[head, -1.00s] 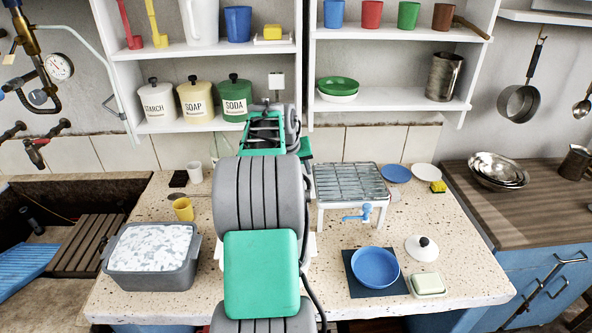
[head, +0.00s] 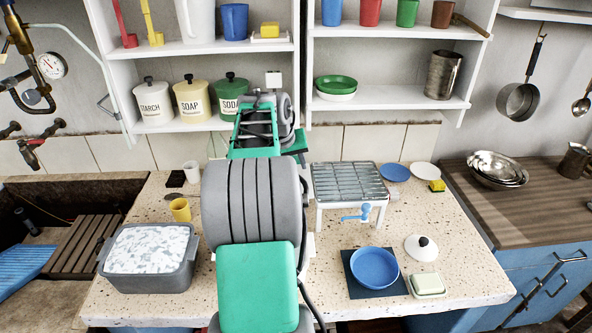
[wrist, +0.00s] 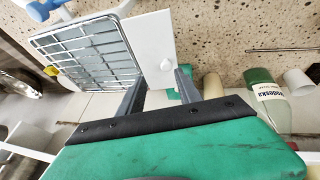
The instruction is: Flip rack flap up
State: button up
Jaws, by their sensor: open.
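The rack is a wire grid (head: 348,182) on a white stand, with a blue tap (head: 357,213) at its front. In the wrist view the grid (wrist: 92,58) fills the upper left. A flat white panel with a small round knob, which looks like the flap (wrist: 150,40), lies along its side. My gripper (wrist: 160,82) is open, with its two dark fingers apart at the near edge of this panel. I cannot tell whether they touch it. In the head view my arm hides the gripper and the flap.
A blue bowl (head: 374,267) on a dark mat, a white lid (head: 420,247) and a soap dish (head: 427,286) stand right of my arm. A grey tub (head: 150,258) and yellow cup (head: 180,209) stand left. Shelves hang above.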

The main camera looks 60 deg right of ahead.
jog(key=v, duration=0.4)
jog(key=shift+a+r, duration=0.1)
jog(key=shift+r, duration=0.2)
